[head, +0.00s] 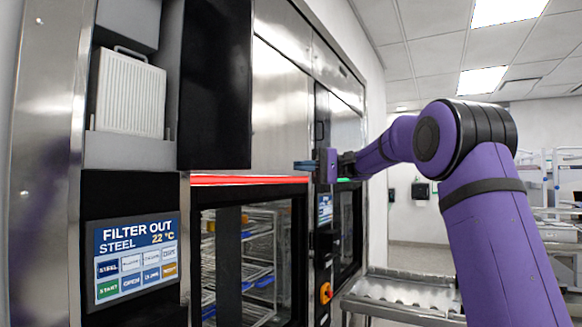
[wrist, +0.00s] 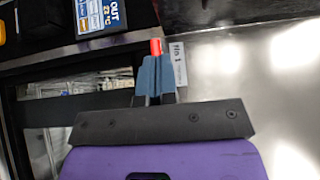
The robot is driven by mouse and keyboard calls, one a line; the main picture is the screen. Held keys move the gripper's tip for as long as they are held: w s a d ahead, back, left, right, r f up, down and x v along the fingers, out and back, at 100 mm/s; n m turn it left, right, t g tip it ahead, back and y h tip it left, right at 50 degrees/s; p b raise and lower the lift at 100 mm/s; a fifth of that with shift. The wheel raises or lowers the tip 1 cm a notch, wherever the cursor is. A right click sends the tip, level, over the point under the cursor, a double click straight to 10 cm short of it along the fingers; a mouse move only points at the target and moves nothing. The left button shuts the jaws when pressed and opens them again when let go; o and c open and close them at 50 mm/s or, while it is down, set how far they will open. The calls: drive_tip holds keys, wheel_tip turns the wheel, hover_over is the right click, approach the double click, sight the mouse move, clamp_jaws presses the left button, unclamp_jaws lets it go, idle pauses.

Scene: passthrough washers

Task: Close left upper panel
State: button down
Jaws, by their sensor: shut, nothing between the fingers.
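The left upper panel (head: 215,85) is a dark, upright door standing open at the upper left in the head view. To its left is the exposed compartment with a white ribbed filter (head: 128,92) that has a handle on top. My gripper (head: 304,165) is to the right of the panel and apart from it, in front of the washer's steel front. In the wrist view my gripper's blue fingers (wrist: 155,75) are together and empty, over the washer front near a red light strip (wrist: 155,47). The panel cannot be made out in the wrist view.
Below the compartment a display (head: 136,258) reads "FILTER OUT". A glass washer door (head: 250,262) shows racks inside, under a red light strip (head: 250,180). A metal roller table (head: 400,297) stands at the right. The space before the panel looks clear.

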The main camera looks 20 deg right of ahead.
drive_tip(key=s+a, duration=0.2)
drive_tip(key=a, duration=1)
drive_tip(key=shift+s, duration=0.1)
